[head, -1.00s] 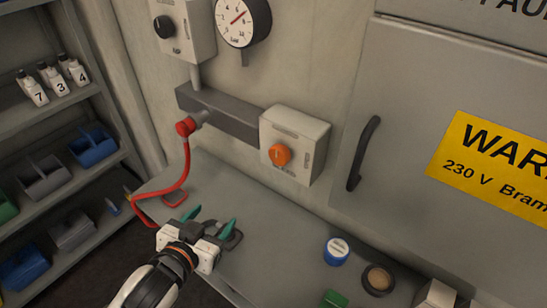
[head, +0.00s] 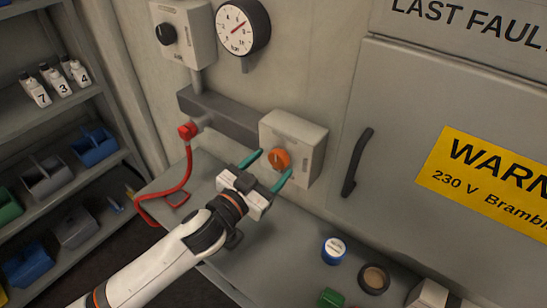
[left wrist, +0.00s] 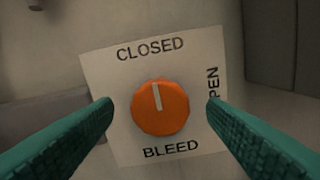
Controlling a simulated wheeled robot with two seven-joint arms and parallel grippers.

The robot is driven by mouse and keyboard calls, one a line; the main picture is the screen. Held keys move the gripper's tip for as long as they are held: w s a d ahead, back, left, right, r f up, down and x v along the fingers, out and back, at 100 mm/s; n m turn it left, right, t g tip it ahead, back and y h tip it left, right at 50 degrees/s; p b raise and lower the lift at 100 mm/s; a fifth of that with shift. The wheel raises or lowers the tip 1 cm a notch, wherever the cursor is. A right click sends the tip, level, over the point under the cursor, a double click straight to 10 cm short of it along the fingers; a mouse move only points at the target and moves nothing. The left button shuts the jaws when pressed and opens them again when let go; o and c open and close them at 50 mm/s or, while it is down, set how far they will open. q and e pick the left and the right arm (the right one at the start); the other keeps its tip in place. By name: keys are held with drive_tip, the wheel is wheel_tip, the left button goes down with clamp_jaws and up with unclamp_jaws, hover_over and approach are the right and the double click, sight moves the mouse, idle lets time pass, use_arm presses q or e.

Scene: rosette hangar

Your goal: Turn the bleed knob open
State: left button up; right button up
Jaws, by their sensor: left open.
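The bleed knob (head: 280,159) is a round orange knob on the front of a pale wall box (head: 306,147). In the left wrist view the knob (left wrist: 160,108) sits on a label plate (left wrist: 185,62) reading CLOSED above, OPEN at the right and BLEED below. Its white mark points up, towards CLOSED, tilted very slightly left. My left gripper (head: 268,170) is open in front of the knob. Its green fingers (left wrist: 160,112) stand left and right of the knob, apart from it. My right gripper is not in view.
A red hose (head: 188,165) hangs left of the box. A cabinet handle (head: 356,162) juts out at the right.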

use_arm(q)
drive_tip(key=shift+x, duration=0.95)
drive_tip(key=c, duration=1)
